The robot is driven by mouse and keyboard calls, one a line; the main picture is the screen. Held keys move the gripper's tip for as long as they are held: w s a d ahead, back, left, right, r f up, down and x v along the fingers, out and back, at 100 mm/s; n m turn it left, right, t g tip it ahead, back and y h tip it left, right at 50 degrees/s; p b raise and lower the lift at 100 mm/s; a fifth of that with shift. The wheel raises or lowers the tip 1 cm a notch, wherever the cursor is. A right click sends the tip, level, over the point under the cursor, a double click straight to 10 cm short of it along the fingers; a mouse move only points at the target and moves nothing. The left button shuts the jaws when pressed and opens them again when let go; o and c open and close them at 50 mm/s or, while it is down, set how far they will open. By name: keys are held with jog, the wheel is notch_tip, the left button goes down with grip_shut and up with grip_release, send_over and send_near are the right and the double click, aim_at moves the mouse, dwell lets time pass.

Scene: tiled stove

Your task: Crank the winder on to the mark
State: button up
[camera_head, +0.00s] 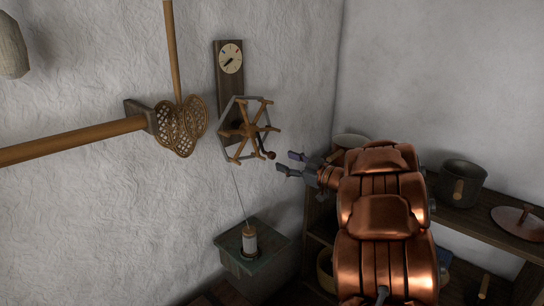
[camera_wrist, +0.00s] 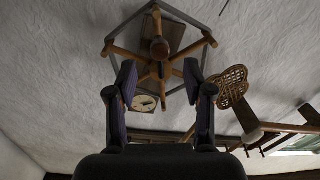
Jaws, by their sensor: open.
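The winder (camera_head: 248,130) is a wooden spoked wheel with a grey hexagonal rim, mounted on a dark board on the wall. Its crank knob (camera_head: 271,155) is a small dark ball at the lower right of the hub. A round pale dial (camera_head: 231,58) with a dark pointer and small marks sits above it. My gripper (camera_head: 287,162) is open and empty, just right of the knob. In the wrist view my open gripper (camera_wrist: 165,88) faces the winder (camera_wrist: 157,50), with the knob (camera_wrist: 159,48) ahead between the fingers, and the dial (camera_wrist: 145,103) behind. Contact is not visible.
A thread runs from the winder down to a spool (camera_head: 249,241) on a green-grey box (camera_head: 228,255). A woven beater (camera_head: 180,127) hangs left of the winder by a wooden pole (camera_head: 75,141). A shelf (camera_head: 498,231) with a dark pot (camera_head: 461,182) stands at the right.

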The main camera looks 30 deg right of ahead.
aim_at(274, 157)
jog(key=p+x, duration=0.1)
jog(key=x, duration=0.5)
jog(key=shift+w+a, duration=0.1)
jog(key=shift+w, duration=0.25)
jog(key=shift+f, duration=0.1)
grip_shut()
